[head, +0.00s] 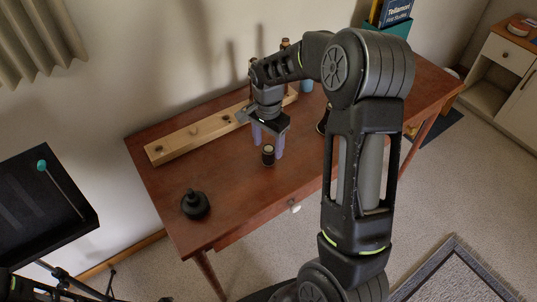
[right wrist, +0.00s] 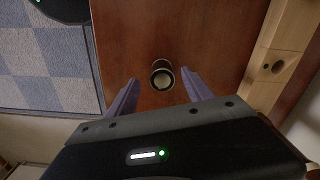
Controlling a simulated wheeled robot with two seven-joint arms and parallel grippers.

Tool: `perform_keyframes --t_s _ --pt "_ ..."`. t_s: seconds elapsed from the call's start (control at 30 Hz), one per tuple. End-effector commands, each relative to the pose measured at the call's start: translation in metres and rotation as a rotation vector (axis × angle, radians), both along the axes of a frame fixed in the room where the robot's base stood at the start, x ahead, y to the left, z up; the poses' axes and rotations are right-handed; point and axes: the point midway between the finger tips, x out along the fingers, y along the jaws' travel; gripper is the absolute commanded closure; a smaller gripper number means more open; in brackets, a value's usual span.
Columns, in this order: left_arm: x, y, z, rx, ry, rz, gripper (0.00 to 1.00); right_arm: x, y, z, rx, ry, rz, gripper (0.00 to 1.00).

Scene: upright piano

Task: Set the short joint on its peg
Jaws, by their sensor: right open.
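A short dark cylinder with a pale ringed top, which looks like the short joint (head: 268,156), stands upright on the red-brown table. It also shows in the right wrist view (right wrist: 162,77). My right gripper (head: 268,142) is open above it, with a finger on either side; no contact is visible. In the right wrist view the two fingers (right wrist: 160,90) are spread with the joint between their tips. A long pale wooden block (head: 195,135) with dark holes or short pegs lies along the back of the table. My left gripper is not in view.
A black round-based stand (head: 196,204) is at the table's front left. Another dark object (head: 323,122) stands partly hidden by my arm. A black music stand (head: 40,205) holding a teal-headed stick is at the left. The table (head: 235,205) is clear between black stand and joint.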

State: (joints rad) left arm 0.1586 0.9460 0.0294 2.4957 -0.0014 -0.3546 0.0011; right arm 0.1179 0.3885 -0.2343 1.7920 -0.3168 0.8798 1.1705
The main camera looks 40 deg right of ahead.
Motion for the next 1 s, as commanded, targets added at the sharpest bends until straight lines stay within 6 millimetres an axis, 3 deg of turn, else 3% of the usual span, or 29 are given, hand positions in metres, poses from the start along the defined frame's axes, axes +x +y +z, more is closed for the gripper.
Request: perform_keyframes --t_s 0.43,0.8,1.0 --pt "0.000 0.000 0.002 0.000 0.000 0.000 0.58 0.000 0.000 -0.011 0.001 0.001 -0.001 0.40" --pt "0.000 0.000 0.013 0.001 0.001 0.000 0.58 0.002 0.000 -0.057 0.000 0.001 -0.001 0.40" --pt "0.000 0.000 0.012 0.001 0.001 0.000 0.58 0.003 0.000 -0.059 -0.001 -0.001 0.000 0.40"
